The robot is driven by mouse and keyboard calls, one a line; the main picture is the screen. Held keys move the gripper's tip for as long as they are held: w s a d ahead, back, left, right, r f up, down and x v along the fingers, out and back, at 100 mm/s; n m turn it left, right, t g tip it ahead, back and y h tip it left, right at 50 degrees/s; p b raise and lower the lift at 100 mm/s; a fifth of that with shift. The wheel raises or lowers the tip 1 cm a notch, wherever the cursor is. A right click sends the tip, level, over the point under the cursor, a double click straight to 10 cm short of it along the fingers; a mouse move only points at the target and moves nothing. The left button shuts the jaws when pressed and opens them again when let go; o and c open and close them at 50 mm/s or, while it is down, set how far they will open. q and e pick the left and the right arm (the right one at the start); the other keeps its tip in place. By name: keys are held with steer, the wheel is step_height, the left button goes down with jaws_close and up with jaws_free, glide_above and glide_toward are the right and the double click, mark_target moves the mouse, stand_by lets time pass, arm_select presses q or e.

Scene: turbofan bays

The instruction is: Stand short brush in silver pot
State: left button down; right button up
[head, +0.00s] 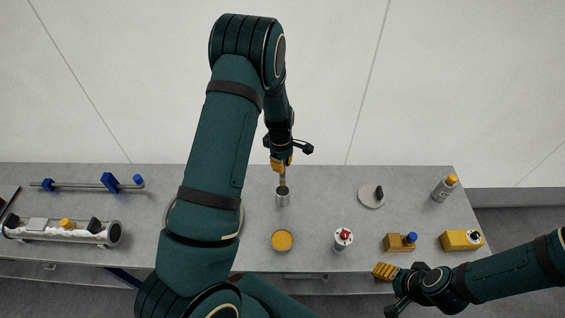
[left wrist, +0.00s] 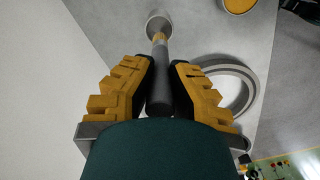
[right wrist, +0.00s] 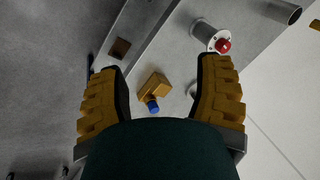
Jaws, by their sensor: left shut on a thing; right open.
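The silver pot (head: 282,200) stands upright near the middle of the table; its round rim shows at the top of the left wrist view (left wrist: 159,20). My left gripper (head: 281,164) is above the pot, shut on the short brush (left wrist: 159,85). The brush has a dark grey body and a tan section toward the pot. Its far end is at or over the pot's mouth; I cannot tell how far inside it is. My right gripper (head: 384,271) is open and empty at the table's front edge, near a yellow block with a blue knob (right wrist: 154,86).
A yellow-topped tin (head: 282,240) and a red-topped cylinder (head: 343,239) stand in front and to the right of the pot. A grey disc (head: 371,197), a yellow-capped bottle (head: 444,188) and another yellow block (head: 461,240) lie right. A ring (left wrist: 238,82) is partly behind my left arm.

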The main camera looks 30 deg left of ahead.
mark_target(283, 179)
arm_select(q)
steer(key=shift+f+b, duration=3)
steer(key=shift+f, duration=1.5)
arm_select(e)
step_height(283, 179, down, 6)
steer(key=s, duration=0.2)
steer(key=shift+a+f+g, duration=0.15)
steer(key=shift+a+g, duration=0.05)
steer(key=shift+g, duration=0.1)
arm_select(q)
steer(key=c, duration=1.1)
jaws_free()
steer(key=shift+o, duration=0.2)
steer(key=shift+r, duration=0.1)
steer(key=r, duration=1.2)
steer(key=shift+a, duration=0.3)
steer(key=shift+f, duration=0.1)
arm_select(e)
steer(key=shift+s, duration=0.1)
